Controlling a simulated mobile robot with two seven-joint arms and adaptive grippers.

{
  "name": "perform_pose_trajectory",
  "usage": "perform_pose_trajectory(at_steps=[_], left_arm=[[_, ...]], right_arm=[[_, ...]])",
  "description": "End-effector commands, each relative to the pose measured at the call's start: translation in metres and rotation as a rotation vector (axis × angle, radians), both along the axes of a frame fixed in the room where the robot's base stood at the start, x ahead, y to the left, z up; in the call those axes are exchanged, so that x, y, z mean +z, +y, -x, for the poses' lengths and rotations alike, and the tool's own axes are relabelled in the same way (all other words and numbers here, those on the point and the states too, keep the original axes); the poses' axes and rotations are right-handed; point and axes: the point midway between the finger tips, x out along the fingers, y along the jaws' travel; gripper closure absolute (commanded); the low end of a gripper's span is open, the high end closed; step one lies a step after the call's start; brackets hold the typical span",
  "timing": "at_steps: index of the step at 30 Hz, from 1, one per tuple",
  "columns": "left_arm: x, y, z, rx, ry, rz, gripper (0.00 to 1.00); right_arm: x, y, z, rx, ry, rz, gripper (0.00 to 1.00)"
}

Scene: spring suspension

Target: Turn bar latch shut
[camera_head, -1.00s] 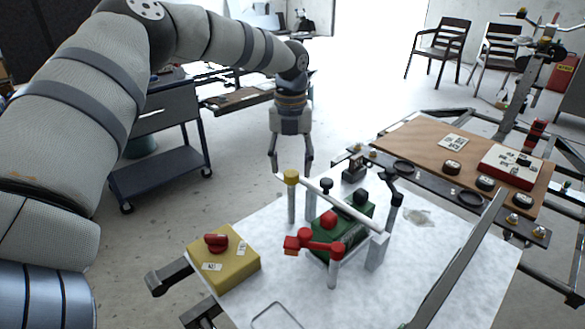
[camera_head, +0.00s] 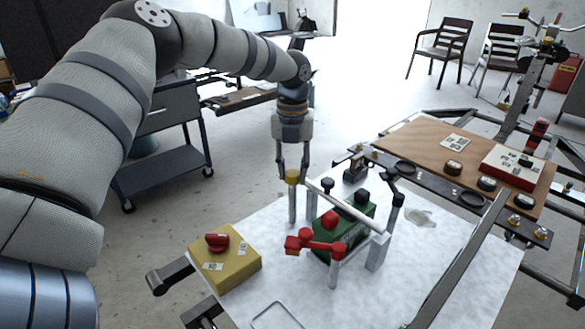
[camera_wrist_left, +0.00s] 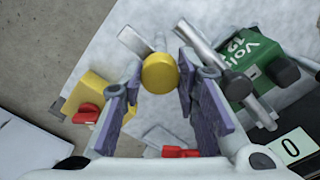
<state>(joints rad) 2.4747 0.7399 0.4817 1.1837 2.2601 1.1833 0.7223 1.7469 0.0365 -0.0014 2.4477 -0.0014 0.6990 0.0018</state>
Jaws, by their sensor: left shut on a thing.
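A green battery-like block (camera_head: 340,233) stands on the white table, with a pale bar (camera_head: 345,208) running slantwise across it. An upright grey post (camera_head: 292,205) with a yellow knob (camera_head: 292,177) stands by the bar's far left end. My left gripper (camera_head: 292,179) points down and is shut on the yellow knob. In the left wrist view the knob (camera_wrist_left: 160,73) sits between the two fingers, and the block (camera_wrist_left: 250,60) lies to the right. A red handle (camera_head: 318,244) lies in front of the block. I cannot tell which part is the latch. My right gripper is not in view.
A yellow box with a red knob (camera_head: 225,258) is at the table's left. A long grey bar (camera_head: 455,265) slants up at the right. A wooden board (camera_head: 430,150) with red and dark parts lies behind. The white table (camera_head: 460,285) is bare at the front right.

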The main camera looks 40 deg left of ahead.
Motion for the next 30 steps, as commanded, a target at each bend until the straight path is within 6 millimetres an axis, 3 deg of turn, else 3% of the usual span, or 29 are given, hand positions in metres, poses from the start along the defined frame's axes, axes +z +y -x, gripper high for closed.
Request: perform_pose_trajectory(at_steps=[8, 30], left_arm=[[-0.0004, 0.0001, -0.0001, -0.184, 0.001, 0.0, 0.99], [-0.001, -0.0018, -0.0001, -0.888, 0.001, 0.001, 0.99]], right_arm=[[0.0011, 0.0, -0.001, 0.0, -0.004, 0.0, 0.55], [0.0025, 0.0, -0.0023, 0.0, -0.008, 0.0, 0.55]])
